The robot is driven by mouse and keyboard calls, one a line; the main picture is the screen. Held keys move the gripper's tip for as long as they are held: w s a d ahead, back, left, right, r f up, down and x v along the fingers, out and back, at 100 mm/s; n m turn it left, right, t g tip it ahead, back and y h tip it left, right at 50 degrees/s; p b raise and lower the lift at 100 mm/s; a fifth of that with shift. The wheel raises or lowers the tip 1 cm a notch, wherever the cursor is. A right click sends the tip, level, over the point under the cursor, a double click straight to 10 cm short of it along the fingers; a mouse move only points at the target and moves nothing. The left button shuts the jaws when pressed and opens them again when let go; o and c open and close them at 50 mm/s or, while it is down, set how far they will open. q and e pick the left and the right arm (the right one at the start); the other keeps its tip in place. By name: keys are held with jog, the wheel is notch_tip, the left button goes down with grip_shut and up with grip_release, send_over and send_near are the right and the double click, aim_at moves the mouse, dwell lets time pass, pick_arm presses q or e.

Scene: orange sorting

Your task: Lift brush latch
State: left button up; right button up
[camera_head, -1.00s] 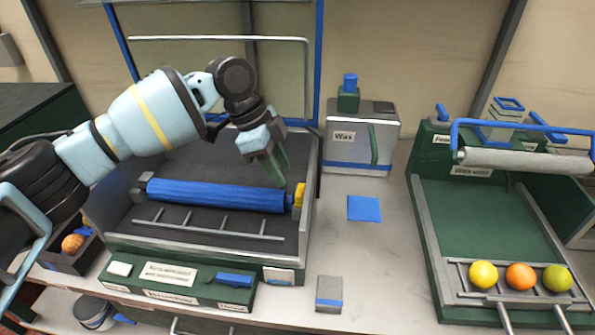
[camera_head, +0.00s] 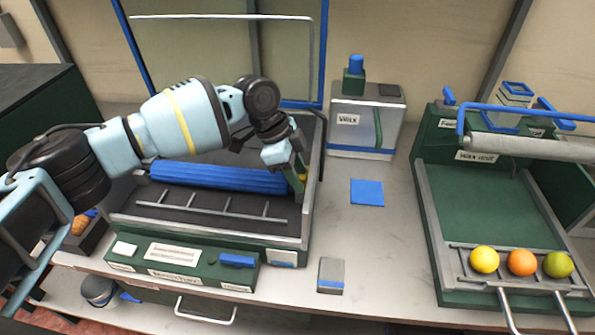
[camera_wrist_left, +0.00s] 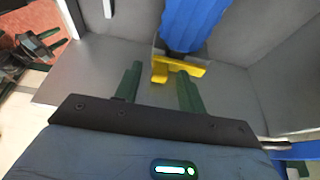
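The blue brush roller (camera_head: 220,177) lies across the washer bin, and its blue end also shows in the left wrist view (camera_wrist_left: 190,22). The yellow latch (camera_wrist_left: 178,68) sits at the roller's right end; in the head view only a sliver of yellow (camera_head: 303,178) shows past my fingers. My left gripper (camera_head: 297,185) points down at the latch. In the left wrist view my left gripper (camera_wrist_left: 158,82) has its two green fingers apart, with the latch just beyond and between their tips; contact is unclear. My right gripper is not in view.
The grey bin wall (camera_head: 312,205) stands close to the right of the latch. A wax box (camera_head: 351,133) and blue pad (camera_head: 367,192) are farther right. A green tray station (camera_head: 480,215) holds a yellow, an orange and a green fruit. A control panel (camera_head: 185,265) fronts the bin.

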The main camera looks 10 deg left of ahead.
pick_arm(q)
jog(key=shift+f, duration=0.1)
grip_shut()
dwell(0.3)
